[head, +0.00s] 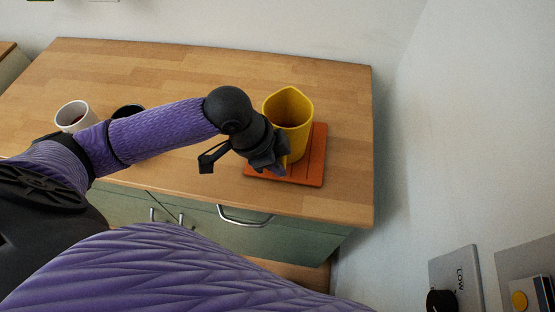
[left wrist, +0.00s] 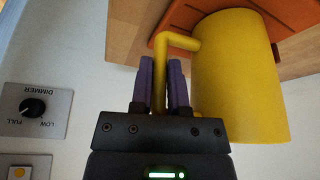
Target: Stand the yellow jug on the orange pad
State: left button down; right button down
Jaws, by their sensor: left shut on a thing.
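The yellow jug (head: 289,108) is upright over the orange pad (head: 316,160) near the right end of the wooden counter. My left gripper (head: 281,158) is shut on the jug's handle, on the jug's near side. In the left wrist view, the purple fingers (left wrist: 163,85) close around the yellow handle, with the jug's body (left wrist: 240,80) beside them. The orange pad (left wrist: 285,15) shows behind the jug's base there. I cannot tell whether the base touches the pad. My right gripper is not in view.
A white mug (head: 75,116) and a dark cup (head: 128,110) stand at the left of the wooden counter (head: 200,75), partly hidden by my arm. The counter's back middle is clear. A wall with a dimmer plate (head: 458,280) is on the right.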

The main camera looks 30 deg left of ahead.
pick_arm(q)
jog(key=c, duration=0.6)
grip_release()
jog(key=shift+f, duration=0.1)
jog(key=p+v, duration=0.4)
jog(key=v, duration=0.8)
